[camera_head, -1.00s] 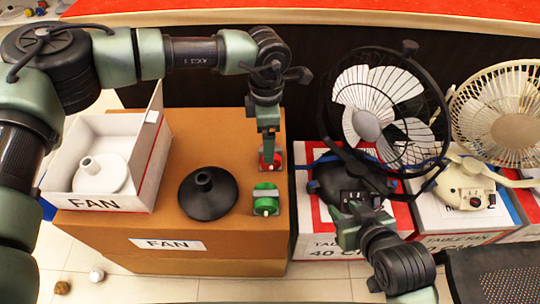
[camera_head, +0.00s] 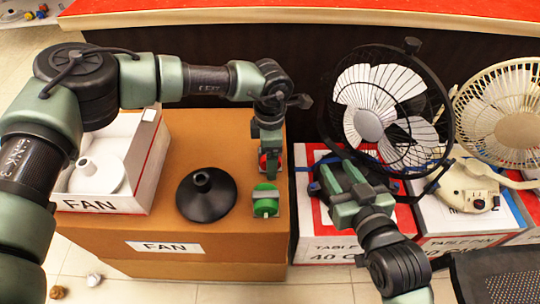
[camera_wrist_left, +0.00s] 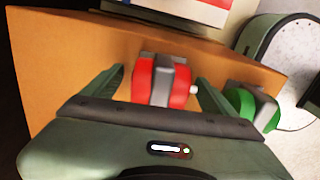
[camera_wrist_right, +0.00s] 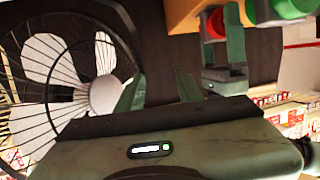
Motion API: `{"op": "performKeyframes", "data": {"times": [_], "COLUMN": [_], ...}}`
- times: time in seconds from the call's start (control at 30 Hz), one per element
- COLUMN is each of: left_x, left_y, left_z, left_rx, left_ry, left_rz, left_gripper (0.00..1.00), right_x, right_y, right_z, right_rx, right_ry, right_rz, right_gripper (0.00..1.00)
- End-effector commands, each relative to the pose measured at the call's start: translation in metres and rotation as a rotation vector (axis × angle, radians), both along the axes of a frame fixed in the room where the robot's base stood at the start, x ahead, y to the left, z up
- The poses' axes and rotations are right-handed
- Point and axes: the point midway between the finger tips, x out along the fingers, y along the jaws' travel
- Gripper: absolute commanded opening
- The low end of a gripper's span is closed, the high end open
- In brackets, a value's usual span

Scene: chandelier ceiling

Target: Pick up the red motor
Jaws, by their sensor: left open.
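The red motor (camera_head: 263,163) is on the brown cardboard box, mostly hidden behind my left gripper (camera_head: 269,158) in the head view. In the left wrist view the red motor (camera_wrist_left: 161,80) with its grey bracket sits between the two spread fingers of my left gripper (camera_wrist_left: 160,82). The fingers are open, with a gap visible on each side of it. My right gripper (camera_head: 347,180) is open and empty, in front of the black table fan. The right wrist view also shows the red motor (camera_wrist_right: 214,24) at the top, beside the left gripper.
A green motor (camera_head: 265,201) stands just in front of the red one. A black fan base (camera_head: 206,194) and a white box (camera_head: 140,150) holding a white base share the cardboard box (camera_head: 190,125). The black fan (camera_head: 390,110) and cream fan (camera_head: 505,125) stand on cartons at right.

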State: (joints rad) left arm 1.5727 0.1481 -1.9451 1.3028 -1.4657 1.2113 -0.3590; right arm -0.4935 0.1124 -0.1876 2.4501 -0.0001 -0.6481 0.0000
Motion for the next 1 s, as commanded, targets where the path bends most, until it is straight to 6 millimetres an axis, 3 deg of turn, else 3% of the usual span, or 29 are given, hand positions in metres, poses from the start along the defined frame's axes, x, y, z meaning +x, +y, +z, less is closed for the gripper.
{"op": "performKeyframes", "data": {"times": [0.03,0.33,0.77,1.0], "left_x": [0.0,0.0,0.001,0.002], "left_y": [0.0,0.0,0.0,0.0], "left_z": [0.0,0.0,0.008,0.042], "left_rx": [0.0,0.0,-0.002,-0.004], "left_ry": [0.0,0.0,-0.002,-0.004], "left_rz": [0.0,0.0,0.001,0.001], "left_gripper": [0.84,0.01,0.0,0.0], "right_x": [0.0,0.0,-0.001,-0.019], "right_y": [0.0,0.0,-0.001,-0.01], "right_z": [0.0,0.0,-0.003,-0.031], "right_rx": [0.0,0.0,-0.005,-0.045], "right_ry": [0.001,0.001,0.021,0.189], "right_rz": [0.0,0.0,-0.001,-0.012], "right_gripper": [0.36,0.36,0.36,0.36]}}
